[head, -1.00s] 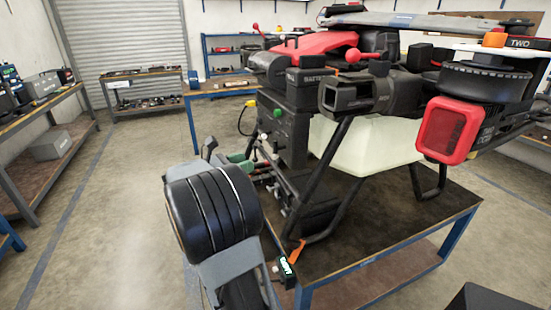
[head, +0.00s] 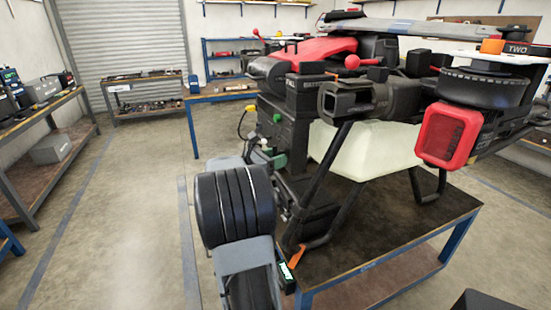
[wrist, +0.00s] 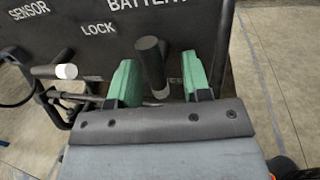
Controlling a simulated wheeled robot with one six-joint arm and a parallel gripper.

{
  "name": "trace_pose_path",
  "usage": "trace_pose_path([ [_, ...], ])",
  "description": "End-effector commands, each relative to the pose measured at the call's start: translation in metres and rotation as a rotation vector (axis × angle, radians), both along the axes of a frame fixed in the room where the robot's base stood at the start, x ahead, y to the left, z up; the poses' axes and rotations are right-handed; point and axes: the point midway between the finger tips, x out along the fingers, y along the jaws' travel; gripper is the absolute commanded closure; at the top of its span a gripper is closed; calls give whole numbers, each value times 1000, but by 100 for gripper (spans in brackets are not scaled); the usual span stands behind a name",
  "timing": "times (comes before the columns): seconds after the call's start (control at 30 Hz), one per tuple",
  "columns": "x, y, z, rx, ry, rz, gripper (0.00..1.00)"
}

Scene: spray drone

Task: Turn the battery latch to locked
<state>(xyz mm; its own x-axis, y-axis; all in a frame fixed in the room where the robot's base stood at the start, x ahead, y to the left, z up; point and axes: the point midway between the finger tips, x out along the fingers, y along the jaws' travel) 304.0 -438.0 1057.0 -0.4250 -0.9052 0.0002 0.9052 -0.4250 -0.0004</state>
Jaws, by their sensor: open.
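The drone (head: 345,100) stands on the bench, with its dark battery panel (wrist: 95,50) filling the top of the wrist view. The panel carries BATTERY, LOCK and SENSOR lettering. A dark round lever (wrist: 150,62), apparently the battery latch, sticks out below the BATTERY lettering, right of LOCK, with a pale part at its lower end. My gripper (wrist: 160,82) is open, its green fingers on either side of the lever with gaps visible; contact cannot be told. In the head view my gripper (head: 270,158) is at the drone's left side, and the lever cannot be made out.
A white-tipped knob (wrist: 66,72) projects left of my fingers, below SENSOR, with dark bars and cable near it. The drone's landing legs (head: 318,190) stand close to my arm on the bench (head: 400,232). Open floor (head: 130,200) lies left.

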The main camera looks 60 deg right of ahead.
Motion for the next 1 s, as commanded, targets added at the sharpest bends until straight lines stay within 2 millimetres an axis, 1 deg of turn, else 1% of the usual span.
trace_pose_path([
  [0.13,0,0,0,0,0,0,56],
  [0.6,0,0,0,0,0,0,100],
  [0.83,0,0,-2,-10,-14,1,100],
  [1.0,1,-1,-4,-54,-72,1,100],
])
